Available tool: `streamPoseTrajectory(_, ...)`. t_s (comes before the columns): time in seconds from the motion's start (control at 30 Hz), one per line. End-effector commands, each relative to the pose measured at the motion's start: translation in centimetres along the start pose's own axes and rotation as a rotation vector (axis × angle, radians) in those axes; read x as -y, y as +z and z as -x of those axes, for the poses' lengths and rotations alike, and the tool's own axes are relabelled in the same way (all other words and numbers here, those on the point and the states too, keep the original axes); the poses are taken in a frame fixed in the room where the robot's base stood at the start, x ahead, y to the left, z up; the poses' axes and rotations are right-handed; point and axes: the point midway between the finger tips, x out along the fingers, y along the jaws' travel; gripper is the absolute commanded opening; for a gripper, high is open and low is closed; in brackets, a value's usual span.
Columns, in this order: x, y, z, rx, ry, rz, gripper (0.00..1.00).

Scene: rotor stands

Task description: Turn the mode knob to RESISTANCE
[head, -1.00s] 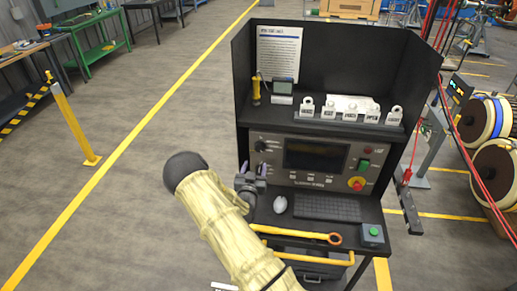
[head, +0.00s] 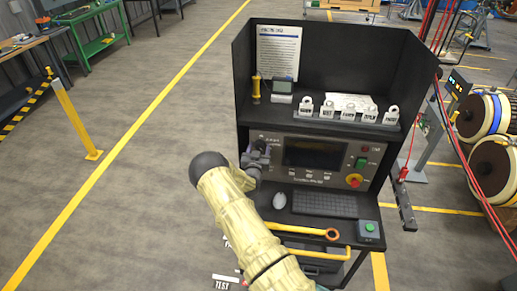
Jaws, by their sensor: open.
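The mode knob (head: 261,141) is a small dark shape at the upper left of the grey control panel (head: 330,174). Its pointer and labels are too small to read, and my gripper partly covers that area. My gripper (head: 259,149) is open, with its fingertips at the panel's left side close to the knob. I cannot tell whether the fingers are around the knob or just in front of it. My pale arm comes up from the bottom and hides the lower left of the console.
The panel has a dark screen (head: 315,153), a green button (head: 362,162) and a red stop button (head: 354,181).

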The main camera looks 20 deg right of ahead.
Motion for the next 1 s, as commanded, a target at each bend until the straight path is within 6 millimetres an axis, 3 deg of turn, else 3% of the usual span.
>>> streamPoseTrajectory(0.13,0.00,0.03,0.02,0.000,0.000,0.000,0.56)
streamPoseTrajectory(0.37,0.02,0.02,0.04,0.000,0.000,0.000,0.14)
streamPoseTrajectory(1.0,0.06,0.06,-0.08,-0.006,-0.001,0.055,0.11)
